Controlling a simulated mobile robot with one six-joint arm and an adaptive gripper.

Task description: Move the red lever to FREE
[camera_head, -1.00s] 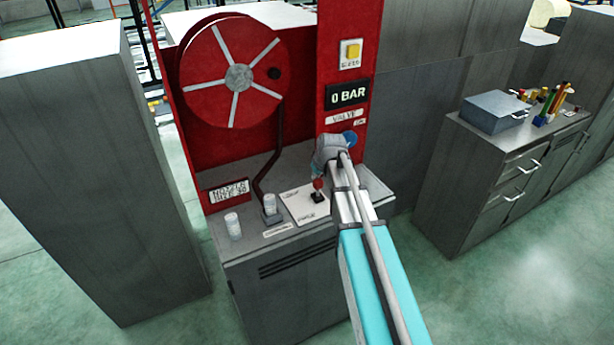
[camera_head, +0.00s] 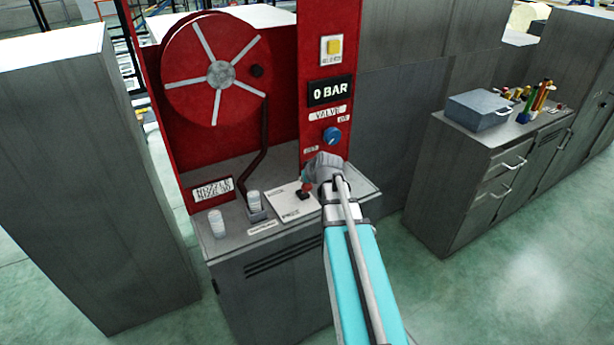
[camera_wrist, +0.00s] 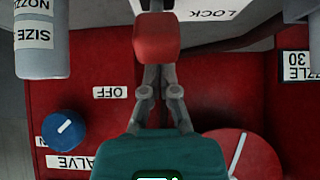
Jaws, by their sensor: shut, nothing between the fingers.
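The red lever (camera_head: 304,193) stands on a white plate (camera_head: 284,204) on the grey bench top. The word FREE shows on the plate's near side in the head view. In the wrist view the lever's red knob (camera_wrist: 157,37) is large at top centre, with the word LOCK on the plate (camera_wrist: 215,13) beside it. My gripper (camera_wrist: 157,72) is shut and empty, its fingers pointing at the knob. The fingertips are close to or behind the knob, and contact cannot be told. In the head view my gripper (camera_head: 309,180) is at the lever and partly hides it.
A blue valve knob (camera_head: 332,135) is on the red panel just above my wrist. Two pale nozzles (camera_head: 217,222) stand left of the plate. A hose reel (camera_head: 215,70) is behind. Grey cabinets flank the bench on both sides.

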